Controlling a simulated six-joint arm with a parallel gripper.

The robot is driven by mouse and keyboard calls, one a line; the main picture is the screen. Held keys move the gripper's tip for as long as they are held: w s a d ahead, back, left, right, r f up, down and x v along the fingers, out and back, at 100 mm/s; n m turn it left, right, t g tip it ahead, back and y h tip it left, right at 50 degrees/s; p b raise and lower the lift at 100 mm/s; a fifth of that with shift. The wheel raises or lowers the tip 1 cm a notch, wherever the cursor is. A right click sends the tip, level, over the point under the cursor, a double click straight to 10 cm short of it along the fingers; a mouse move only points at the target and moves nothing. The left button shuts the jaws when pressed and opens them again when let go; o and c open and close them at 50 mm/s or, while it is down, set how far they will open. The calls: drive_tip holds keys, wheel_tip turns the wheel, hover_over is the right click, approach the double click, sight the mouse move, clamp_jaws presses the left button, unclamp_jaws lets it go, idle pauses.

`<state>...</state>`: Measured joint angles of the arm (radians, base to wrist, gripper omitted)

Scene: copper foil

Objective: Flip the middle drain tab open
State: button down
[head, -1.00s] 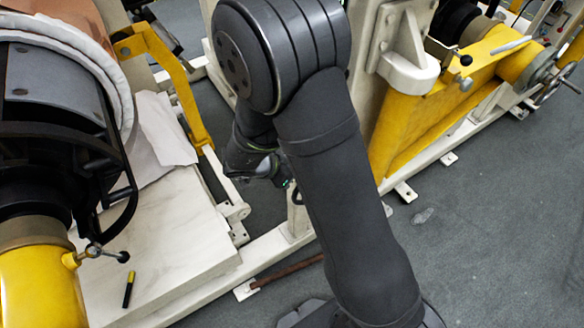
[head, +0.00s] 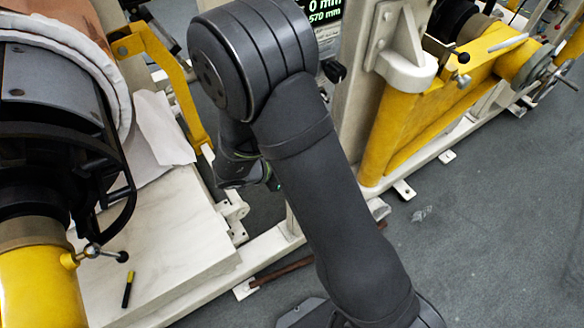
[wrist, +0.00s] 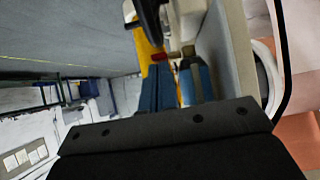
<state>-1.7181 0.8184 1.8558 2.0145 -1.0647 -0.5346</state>
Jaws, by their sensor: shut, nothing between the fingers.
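In the wrist view my gripper (wrist: 178,68) shows as two blue fingers close together, shut and empty. A pale block-like part (wrist: 188,18) and a dark, rounded part (wrist: 150,14) lie just beyond the fingertips; I cannot tell whether either is a drain tab. In the head view my arm hides the fingers. Small white hinged-looking pieces (head: 231,207) sit on the white frame just below my wrist; I cannot tell whether they are the drain tabs or which is the middle one.
A copper foil roll (head: 72,14) with a white-edged wrap stands at the left. A yellow bracket (head: 175,80) rises beside my wrist. A black and yellow marker (head: 128,290) lies on the white slab (head: 170,250). A yellow machine frame (head: 420,125) stands right; the grey floor (head: 490,220) is mostly clear.

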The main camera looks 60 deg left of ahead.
drive_tip(key=shift+s+f+t, duration=0.1)
drive_tip(key=shift+f+t, duration=0.05)
drive_tip(key=shift+t, duration=0.25)
drive_tip(key=f+t, duration=0.4)
drive_tip(key=t, duration=0.1)
drive_tip(key=shift+s+f, duration=0.2)
drive_tip(key=shift+f, duration=0.2)
idle(0.5)
drive_tip(key=s+f, duration=0.5)
drive_tip(key=s, duration=0.3)
drive_tip(key=shift+s, duration=0.35)
idle(0.4)
